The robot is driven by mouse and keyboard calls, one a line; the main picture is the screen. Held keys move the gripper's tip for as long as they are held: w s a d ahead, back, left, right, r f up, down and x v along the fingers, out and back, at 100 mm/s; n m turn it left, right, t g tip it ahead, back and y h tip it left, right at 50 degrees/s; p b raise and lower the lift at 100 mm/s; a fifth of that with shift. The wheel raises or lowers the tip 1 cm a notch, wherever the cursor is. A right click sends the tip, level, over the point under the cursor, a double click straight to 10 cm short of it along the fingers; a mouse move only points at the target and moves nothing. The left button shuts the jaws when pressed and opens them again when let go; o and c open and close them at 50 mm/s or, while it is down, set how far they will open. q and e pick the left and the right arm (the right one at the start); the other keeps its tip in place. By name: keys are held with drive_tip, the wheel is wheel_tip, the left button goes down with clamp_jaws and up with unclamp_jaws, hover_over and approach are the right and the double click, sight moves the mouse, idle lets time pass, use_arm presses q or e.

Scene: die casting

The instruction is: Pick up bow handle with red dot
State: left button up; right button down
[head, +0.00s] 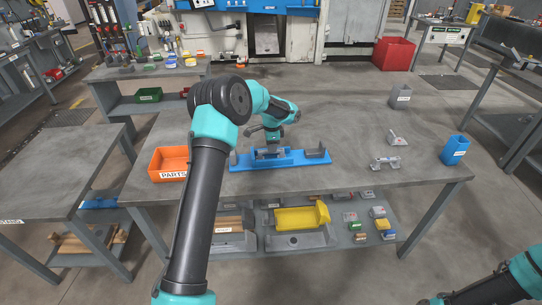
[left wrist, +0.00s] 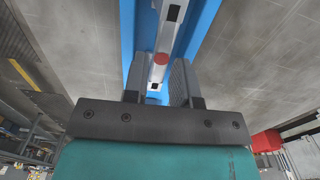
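The bow handle with the red dot (left wrist: 160,58) is a grey bar lying in the blue fixture (left wrist: 127,25), seen in the left wrist view. In the head view, the blue fixture (head: 315,160) sits on the middle table, and the handle is mostly hidden by my gripper. My left gripper (head: 270,139) is low over the fixture, pointing down. In the left wrist view its fingers (left wrist: 160,85) are apart, one on each side of the bar near the red dot. I cannot tell whether they touch it. My right arm shows at the lower right, without its gripper.
An orange parts bin (head: 169,163) stands left of the fixture. Grey metal parts (head: 385,163) (head: 397,139), a blue cup (head: 455,150) and a grey cup (head: 400,96) stand to the right. A lower shelf holds a yellow part (head: 298,217). The table between fixture and right-hand parts is clear.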

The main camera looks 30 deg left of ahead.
use_arm(q)
wheel_tip(320, 180, down, 5)
drive_tip(key=shift+a+f, duration=0.1)
idle(0.3)
clamp_jaws()
idle(0.5)
